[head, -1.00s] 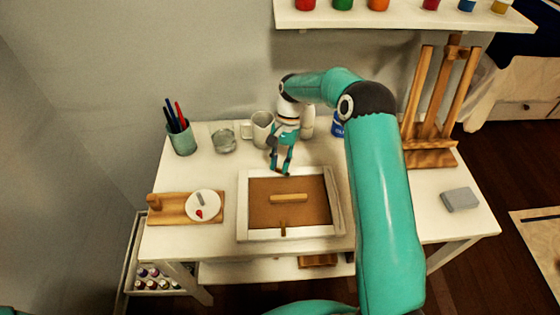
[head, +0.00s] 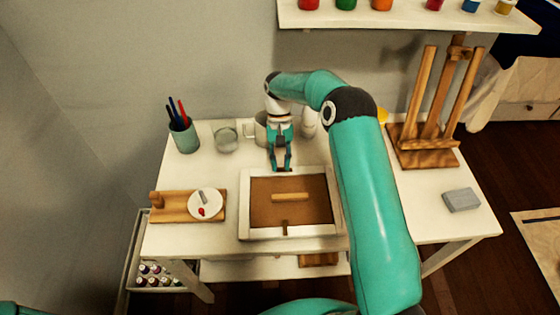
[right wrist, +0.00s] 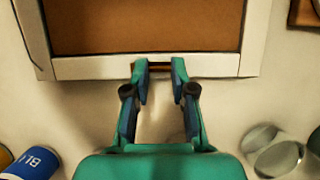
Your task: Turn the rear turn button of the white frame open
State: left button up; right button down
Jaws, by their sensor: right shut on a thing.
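The white frame (head: 245,207) lies flat on the table with a brown backing board (head: 315,212) inside it. A wooden bar sits in the middle of the board (head: 290,197). The front turn button (head: 285,226) lies across the near rail, pointing from the rail onto the board. My right gripper (head: 281,168) is at the middle of the rear rail, fingers pointing down, shut on the rear turn button. In the right wrist view the button (right wrist: 160,68) shows as a small brown piece between the fingertips. The fingers hide most of it. My left gripper is not in view.
A mug (head: 260,130), a glass jar (head: 226,138) and a pen cup (head: 184,136) stand behind the frame. A wooden board with a white disc (head: 205,203) lies to the left. An easel (head: 428,150) and grey block (head: 461,200) are at the right.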

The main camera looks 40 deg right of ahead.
jog(key=c, duration=1)
grip_release()
jog(key=shift+o, duration=0.2)
jog(key=v, duration=1.2)
jog(key=shift+f, duration=0.1)
